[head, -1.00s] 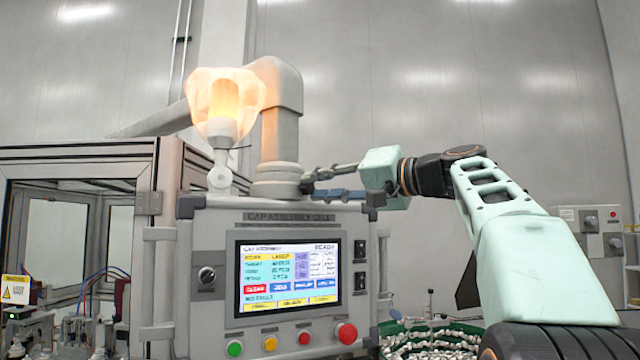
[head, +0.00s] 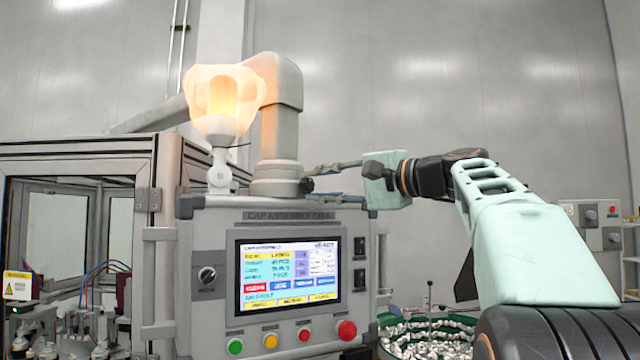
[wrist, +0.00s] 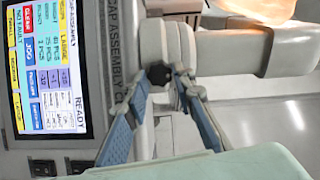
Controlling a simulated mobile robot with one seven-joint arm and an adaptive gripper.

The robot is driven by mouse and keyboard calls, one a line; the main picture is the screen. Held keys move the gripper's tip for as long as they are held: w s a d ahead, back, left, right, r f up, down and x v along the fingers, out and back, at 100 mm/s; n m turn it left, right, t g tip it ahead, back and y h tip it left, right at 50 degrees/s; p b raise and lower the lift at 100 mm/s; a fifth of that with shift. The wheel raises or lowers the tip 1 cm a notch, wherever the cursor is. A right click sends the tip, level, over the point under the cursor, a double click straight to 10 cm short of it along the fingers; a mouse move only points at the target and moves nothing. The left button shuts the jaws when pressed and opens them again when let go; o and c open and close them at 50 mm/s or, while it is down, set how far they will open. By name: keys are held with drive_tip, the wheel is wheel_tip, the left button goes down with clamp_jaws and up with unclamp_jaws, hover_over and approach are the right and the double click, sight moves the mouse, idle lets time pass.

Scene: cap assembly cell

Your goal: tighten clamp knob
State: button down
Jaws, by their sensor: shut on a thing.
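The clamp knob (head: 306,185) is a small black knob on the grey collar at the foot of the bent post, above the control panel. In the wrist view the dark knob (wrist: 158,75) sits between the two fingertips. My gripper (head: 312,180) reaches it from the right, roughly level. In the wrist view my gripper (wrist: 160,79) has its blue-padded fingers closed on the knob from both sides. The fingertips hide part of the knob in the head view.
The control panel (head: 213,240) with its lit screen (head: 288,275) stands just below the fingers. A green-rimmed bowl (head: 452,325) of caps lies lower right.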

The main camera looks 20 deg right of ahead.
idle(0.3)
drive_tip(key=c, duration=1.6)
unclamp_jaws()
drive_tip(key=v, duration=1.2)
